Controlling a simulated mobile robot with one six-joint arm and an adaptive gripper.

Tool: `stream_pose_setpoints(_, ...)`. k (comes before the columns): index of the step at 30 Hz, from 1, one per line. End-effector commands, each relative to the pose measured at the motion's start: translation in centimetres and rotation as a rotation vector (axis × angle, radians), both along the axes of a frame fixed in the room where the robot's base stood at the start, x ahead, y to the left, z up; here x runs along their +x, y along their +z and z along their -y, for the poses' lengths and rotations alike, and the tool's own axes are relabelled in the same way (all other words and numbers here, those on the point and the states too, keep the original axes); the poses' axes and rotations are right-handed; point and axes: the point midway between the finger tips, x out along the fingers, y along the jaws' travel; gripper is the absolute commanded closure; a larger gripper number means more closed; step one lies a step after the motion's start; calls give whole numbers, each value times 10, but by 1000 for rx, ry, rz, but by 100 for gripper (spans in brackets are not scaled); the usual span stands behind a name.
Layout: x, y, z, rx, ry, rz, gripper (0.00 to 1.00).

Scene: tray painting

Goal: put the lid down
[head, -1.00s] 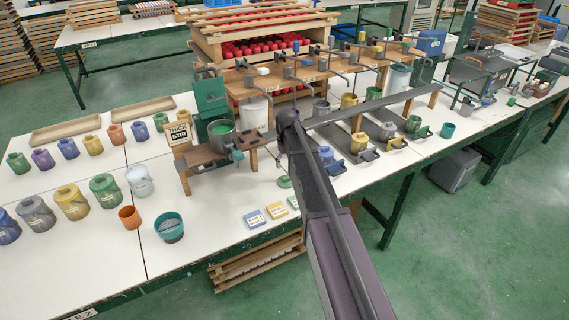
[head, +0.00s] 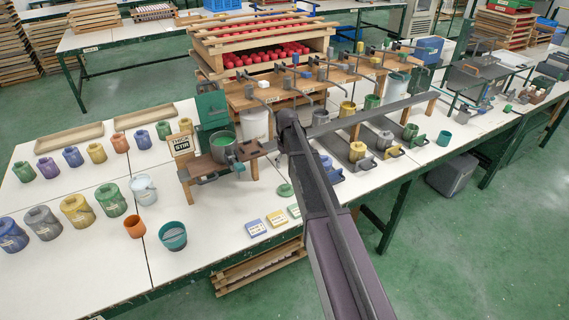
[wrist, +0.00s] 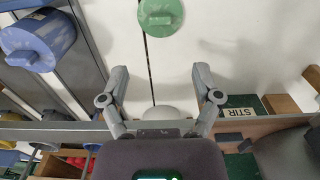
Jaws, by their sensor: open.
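A round green lid (wrist: 161,14) with a raised grip lies flat on the white table at the top of the wrist view. It also shows in the head view (head: 285,190), just left of my arm. My gripper (wrist: 160,75) is open and empty in the wrist view, its two fingers spread apart. The lid is beyond the fingertips and apart from them. In the head view the fingers are hidden behind my arm.
A pot of green paint (head: 222,143) stands at the wooden stir stand with its STIR sign (head: 181,145). A blue lidded pail (wrist: 38,40) is at the upper left in the wrist view. Blue and yellow cards (head: 276,217) lie near the front edge. White tabletop (head: 215,205) around them is clear.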

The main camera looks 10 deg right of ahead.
Motion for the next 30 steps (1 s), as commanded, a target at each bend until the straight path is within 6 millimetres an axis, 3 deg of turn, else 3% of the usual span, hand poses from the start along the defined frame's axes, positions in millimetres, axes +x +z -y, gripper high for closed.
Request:
stream_pose_setpoints(12, -1, 0, 0, 0, 0, 0, 18)
stream_pose_setpoints(17, -12, 0, -1, 0, -9, 0, 18)
stream_pose_setpoints(23, -57, 0, -2, 0, -51, 0, 18)
stream_pose_setpoints(30, -144, 0, -5, 0, -141, -1, 18)
